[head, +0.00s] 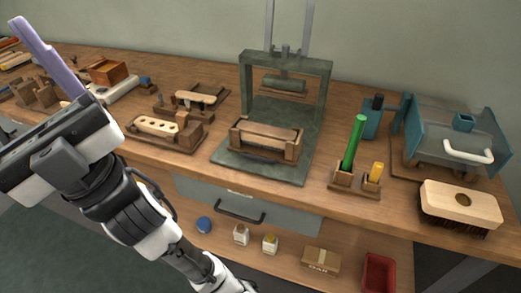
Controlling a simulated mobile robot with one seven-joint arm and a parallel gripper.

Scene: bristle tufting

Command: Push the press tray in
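The press (243,95) is a dark grey-green frame with a roller-like cross piece at the back middle of the bench. Its flat tray (238,165) reaches out in front of the uprights toward me. A wooden block in a brown holder (265,138) sits on the tray, in front of the frame. My gripper (62,148) is at the far left, above the bench and well apart from the press. The fingertips are not clearly seen.
Wooden fixtures (165,130) stand left of the press. A holder with green and yellow handles (355,180), a blue-grey machine (450,140) and a brush (460,202) stand to the right. A drawer (245,205) and shelf items lie below the bench edge.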

